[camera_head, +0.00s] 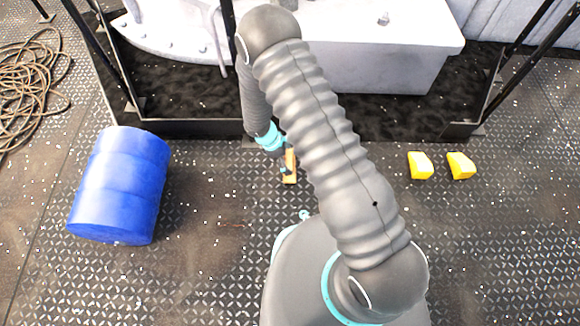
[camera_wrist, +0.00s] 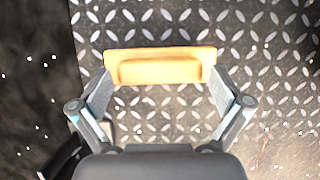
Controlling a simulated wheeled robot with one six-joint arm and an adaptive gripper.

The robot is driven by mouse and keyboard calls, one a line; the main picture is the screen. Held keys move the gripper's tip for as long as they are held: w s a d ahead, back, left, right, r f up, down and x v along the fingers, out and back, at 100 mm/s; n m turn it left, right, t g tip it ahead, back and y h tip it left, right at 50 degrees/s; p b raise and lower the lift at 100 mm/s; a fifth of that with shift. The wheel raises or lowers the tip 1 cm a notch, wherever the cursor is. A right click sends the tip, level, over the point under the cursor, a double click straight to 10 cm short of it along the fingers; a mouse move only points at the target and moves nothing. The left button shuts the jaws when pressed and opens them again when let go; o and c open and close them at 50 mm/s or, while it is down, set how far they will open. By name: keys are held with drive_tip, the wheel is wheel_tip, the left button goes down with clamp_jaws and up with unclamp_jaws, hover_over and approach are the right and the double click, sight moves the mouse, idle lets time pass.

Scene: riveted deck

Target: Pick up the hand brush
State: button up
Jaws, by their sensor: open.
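The hand brush (camera_wrist: 160,65) is a tan-orange wooden block in the wrist view, lying across the picture on the patterned metal deck. My gripper (camera_wrist: 162,80) is open, with one finger near each end of the brush. I cannot tell whether the fingers touch it. In the head view the brush (camera_head: 290,166) shows as a small tan piece beside my gripper (camera_head: 284,168), partly hidden by my arm. Its bristles are not visible.
A blue barrel (camera_head: 120,185) lies to the left. Two yellow blocks (camera_head: 420,166) (camera_head: 461,166) sit to the right. A dark-framed enclosure (camera_head: 190,127) with a white machine (camera_head: 390,60) stands behind. Coiled rope (camera_head: 30,85) lies far left. Deck between barrel and brush is clear.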

drive_tip(key=shift+x, duration=0.85)
drive_tip(key=c, duration=1)
drive_tip(key=shift+r, duration=0.65)
drive_tip(key=shift+c, duration=0.2)
wheel_tip(320, 180, up, 3)
drive_tip(key=shift+f+p, duration=0.2)
drive_tip(key=shift+p, duration=0.2)
drive_tip(key=s+d+r, duration=0.6)
drive_tip(key=d+r, duration=0.1)
drive_tip(key=d, duration=0.2)
drive_tip(key=shift+s+d, duration=0.25)
drive_tip(key=shift+d, duration=0.1)
drive_tip(key=shift+r, duration=0.1)
